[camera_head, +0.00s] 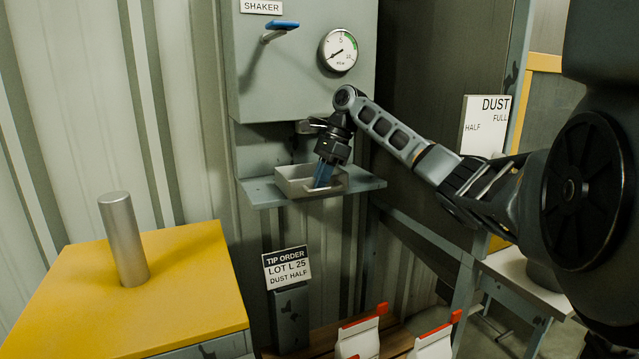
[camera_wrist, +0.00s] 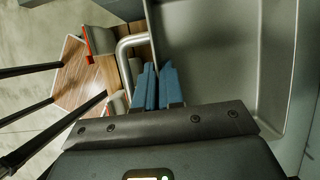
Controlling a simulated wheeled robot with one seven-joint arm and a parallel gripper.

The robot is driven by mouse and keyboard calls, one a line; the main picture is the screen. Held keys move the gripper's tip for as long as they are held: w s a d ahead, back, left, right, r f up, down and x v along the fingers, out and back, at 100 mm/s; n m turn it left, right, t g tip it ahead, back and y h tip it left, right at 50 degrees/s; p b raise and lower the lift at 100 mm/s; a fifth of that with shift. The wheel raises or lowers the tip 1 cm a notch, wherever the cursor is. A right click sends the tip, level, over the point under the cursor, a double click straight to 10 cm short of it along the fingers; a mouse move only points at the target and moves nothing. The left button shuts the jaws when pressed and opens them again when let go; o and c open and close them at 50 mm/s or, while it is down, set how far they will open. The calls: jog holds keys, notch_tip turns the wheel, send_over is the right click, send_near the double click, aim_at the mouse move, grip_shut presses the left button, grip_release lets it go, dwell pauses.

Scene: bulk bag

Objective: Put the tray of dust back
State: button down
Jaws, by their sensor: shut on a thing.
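The grey tray (camera_head: 287,186) sits on the small shelf (camera_head: 364,184) under the shaker cabinet. My gripper (camera_head: 323,176) points down at the tray's front right part, its blue fingers shut on the tray. In the wrist view the tray (camera_wrist: 215,60) fills the upper right, and its plain grey inside shows no clear dust. My gripper's blue fingers (camera_wrist: 158,86) are at the tray's left edge, beside its bent bar handle (camera_wrist: 124,58). The tray looks level.
The shaker cabinet (camera_head: 300,75) carries a blue-handled lever (camera_head: 282,26) and a gauge (camera_head: 339,50). A "DUST HALF FULL" sign (camera_head: 485,125) is at right. A "TIP ORDER LOT L25 DUST HALF" sign (camera_head: 287,267) stands below. A metal cylinder (camera_head: 123,240) stands on a yellow block (camera_head: 190,285). White bags (camera_head: 358,341) stand low in front.

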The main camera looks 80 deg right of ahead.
jog(key=c, duration=1.3)
grip_release()
jog(key=shift+o, duration=0.2)
jog(key=shift+r+p, duration=0.5)
jog(key=p+v, duration=0.5)
jog(key=v, duration=0.5)
jog(key=shift+s, duration=0.1)
jog(key=shift+s+d+r, duration=0.2)
jog(key=shift+r, duration=0.25)
